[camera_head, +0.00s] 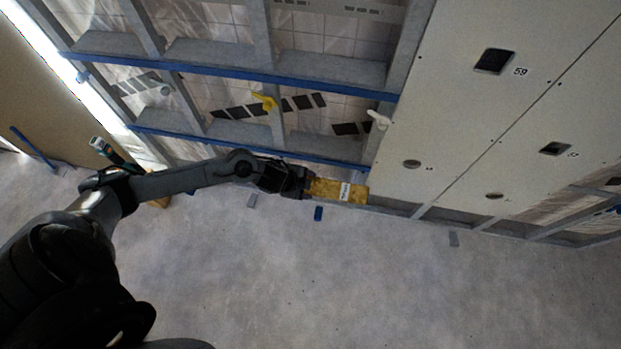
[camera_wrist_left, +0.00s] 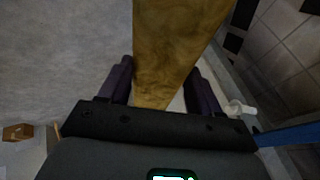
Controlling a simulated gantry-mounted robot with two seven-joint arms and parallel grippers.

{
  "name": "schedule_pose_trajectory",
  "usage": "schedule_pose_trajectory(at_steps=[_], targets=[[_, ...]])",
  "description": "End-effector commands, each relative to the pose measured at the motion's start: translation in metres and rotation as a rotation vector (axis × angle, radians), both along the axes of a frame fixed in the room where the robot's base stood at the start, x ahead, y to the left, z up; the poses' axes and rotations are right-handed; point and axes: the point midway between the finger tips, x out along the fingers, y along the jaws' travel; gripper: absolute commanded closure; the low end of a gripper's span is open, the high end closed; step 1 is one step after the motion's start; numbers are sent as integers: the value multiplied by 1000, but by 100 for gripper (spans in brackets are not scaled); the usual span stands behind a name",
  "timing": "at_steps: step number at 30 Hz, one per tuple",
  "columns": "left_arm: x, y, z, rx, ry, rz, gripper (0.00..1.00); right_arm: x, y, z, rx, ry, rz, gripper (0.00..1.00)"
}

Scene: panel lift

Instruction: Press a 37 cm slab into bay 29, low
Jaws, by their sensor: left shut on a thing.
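The slab (camera_head: 325,188) is yellow-brown with a white label in the head view. My left gripper (camera_head: 306,187) is shut on its left end and holds it level, in front of the bottom of the stud wall (camera_head: 330,163). In the left wrist view the slab (camera_wrist_left: 175,45) runs up from between the two dark fingers of my left gripper (camera_wrist_left: 160,72). I cannot tell whether the slab touches the wall. No number 29 is legible on the bays. My right gripper is not in view.
Pale panels (camera_head: 455,120) cover the wall at the right. Blue strips (camera_head: 240,77) run across the open bays. A yellow piece (camera_head: 265,101) and a white piece (camera_head: 379,119) stick out from studs. The grey floor (camera_head: 370,290) in front is mostly clear.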

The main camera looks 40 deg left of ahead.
Motion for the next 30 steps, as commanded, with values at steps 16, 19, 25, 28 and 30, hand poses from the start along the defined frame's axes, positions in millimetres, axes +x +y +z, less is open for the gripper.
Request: schedule_pose_trajectory(at_steps=[16,19,25,28,30], targets=[[33,19,-5,1,-3,1,95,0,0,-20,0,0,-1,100],[40,23,-5,0,-3,1,95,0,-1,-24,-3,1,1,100],[54,31,-7,0,-3,1,95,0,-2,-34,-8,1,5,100],[61,35,-7,-1,-3,1,95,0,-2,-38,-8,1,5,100],[66,37,-8,0,-3,1,95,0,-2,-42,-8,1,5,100]])
